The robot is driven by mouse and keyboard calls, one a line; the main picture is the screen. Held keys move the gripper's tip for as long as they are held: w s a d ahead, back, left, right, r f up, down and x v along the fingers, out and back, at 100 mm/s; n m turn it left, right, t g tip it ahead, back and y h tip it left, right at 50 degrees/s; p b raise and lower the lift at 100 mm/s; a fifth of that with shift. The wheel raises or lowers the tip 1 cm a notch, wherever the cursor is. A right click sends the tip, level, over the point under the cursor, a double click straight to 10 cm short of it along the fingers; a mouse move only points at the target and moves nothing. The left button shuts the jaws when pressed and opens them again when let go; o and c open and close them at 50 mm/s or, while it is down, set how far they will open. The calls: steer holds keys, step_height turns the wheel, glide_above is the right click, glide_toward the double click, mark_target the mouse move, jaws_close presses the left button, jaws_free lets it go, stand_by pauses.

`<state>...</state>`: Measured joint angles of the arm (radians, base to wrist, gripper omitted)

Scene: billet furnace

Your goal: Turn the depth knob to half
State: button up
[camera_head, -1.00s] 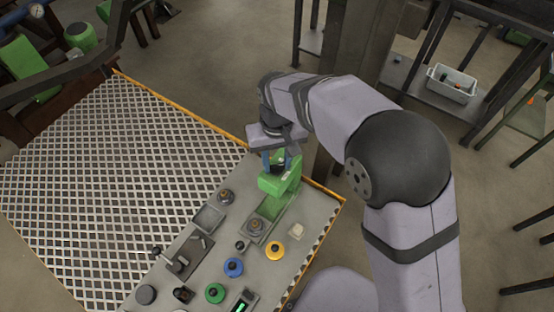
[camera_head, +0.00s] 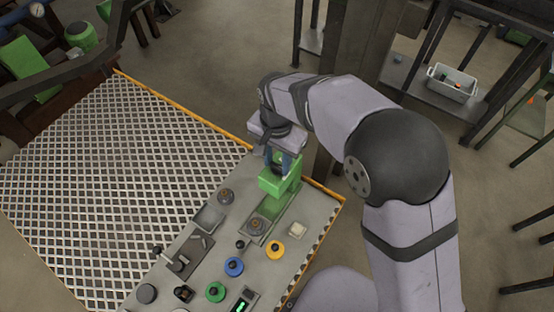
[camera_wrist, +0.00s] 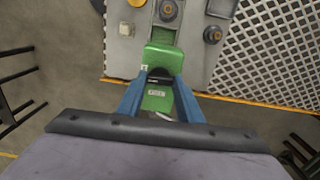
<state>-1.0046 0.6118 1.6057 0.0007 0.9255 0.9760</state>
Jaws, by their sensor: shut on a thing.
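A green machine head (camera_head: 277,183) stands at the far end of the grey console, on a green base. My gripper (camera_head: 279,161) is right above it, pointing down, with blue fingers on either side of a dark knob at its top. In the wrist view my gripper (camera_wrist: 160,83) has its two blue fingers around this dark knob (camera_wrist: 160,74), which sits on the green head (camera_wrist: 163,56). The gripper is shut on the knob. A small label shows on the green head, too small to read. The knob's setting cannot be read.
The console (camera_head: 318,212) carries a blue button (camera_head: 233,267), a yellow button (camera_head: 275,250), a green button (camera_head: 215,292) and several dark knobs. A metal grating (camera_head: 100,190) lies to the left. A grey bin (camera_head: 452,84) stands on a shelf at the back right.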

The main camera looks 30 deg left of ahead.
mark_target(277, 165)
steer(key=shift+w+a+r+m, duration=0.1)
steer(key=shift+r+m, duration=0.05)
steer(key=shift+m, duration=0.15)
steer(key=o, duration=1.1)
steer(key=shift+r+b, duration=1.2)
steer(key=shift+r, duration=2.4)
